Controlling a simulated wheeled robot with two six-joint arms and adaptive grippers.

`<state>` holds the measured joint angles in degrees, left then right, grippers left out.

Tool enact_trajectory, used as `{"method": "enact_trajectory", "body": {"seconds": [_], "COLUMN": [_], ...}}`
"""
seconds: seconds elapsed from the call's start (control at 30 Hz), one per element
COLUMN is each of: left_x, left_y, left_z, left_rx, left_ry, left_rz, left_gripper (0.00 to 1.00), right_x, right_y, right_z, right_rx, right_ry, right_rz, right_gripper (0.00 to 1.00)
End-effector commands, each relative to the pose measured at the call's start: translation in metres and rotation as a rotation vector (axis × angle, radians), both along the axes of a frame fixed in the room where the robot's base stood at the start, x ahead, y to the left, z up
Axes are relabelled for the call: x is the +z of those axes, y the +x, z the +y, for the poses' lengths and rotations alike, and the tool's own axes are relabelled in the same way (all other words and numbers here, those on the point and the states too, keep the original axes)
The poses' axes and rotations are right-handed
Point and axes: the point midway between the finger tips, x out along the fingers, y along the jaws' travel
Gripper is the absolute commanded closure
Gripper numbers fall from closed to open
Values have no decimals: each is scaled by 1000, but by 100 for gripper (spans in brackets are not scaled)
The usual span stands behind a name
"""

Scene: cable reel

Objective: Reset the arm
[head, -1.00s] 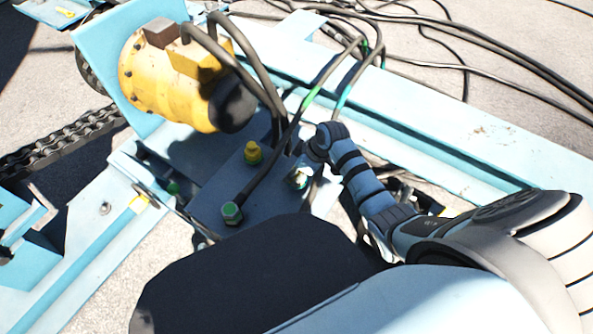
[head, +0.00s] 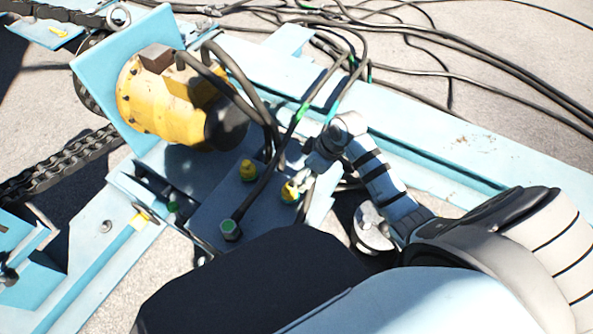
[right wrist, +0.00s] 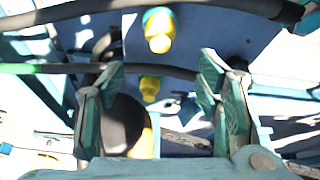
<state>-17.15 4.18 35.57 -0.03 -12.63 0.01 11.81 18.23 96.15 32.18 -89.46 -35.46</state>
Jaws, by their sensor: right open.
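My right arm comes in from the right in the head view, with its gripper (head: 318,158) above the blue plate (head: 215,212). In the right wrist view its two green-grey fingers stand apart, and the gripper (right wrist: 163,82) is open and empty. Two yellow caps with green bases show there, a near one (right wrist: 158,30) and a far one (right wrist: 150,88). In the head view, yellow caps sit on the plate at its back (head: 249,171) and right (head: 289,191), the right one just below the gripper. A green fitting (head: 230,230) holds a cable end. My left gripper is not in view.
A yellow motor (head: 165,100) with thick hoses stands at the upper left beside a chain (head: 60,160). Cables (head: 480,75) spread over the ground at the upper right. A dark cable (right wrist: 75,68) crosses the wrist view close to the fingers.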

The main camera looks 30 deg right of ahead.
Motion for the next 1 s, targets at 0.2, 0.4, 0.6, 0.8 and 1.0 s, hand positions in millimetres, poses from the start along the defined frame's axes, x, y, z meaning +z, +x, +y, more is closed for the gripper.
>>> {"method": "enact_trajectory", "body": {"seconds": [0.2,0.4,0.6,0.8,1.0], "left_x": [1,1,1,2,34], "left_y": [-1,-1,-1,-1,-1], "left_z": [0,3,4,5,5], "left_rx": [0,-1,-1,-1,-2], "left_ry": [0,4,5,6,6], "left_rz": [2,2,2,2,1], "left_gripper": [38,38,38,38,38], "right_x": [3,3,3,1,-70], "right_y": [-2,-2,-2,-2,-39], "right_z": [-1,-1,-1,-1,-19], "right_rx": [2,0,0,-6,-269], "right_ry": [1,1,1,1,-9], "right_rz": [1,1,1,2,91], "right_gripper": [41,41,41,41,41]}}
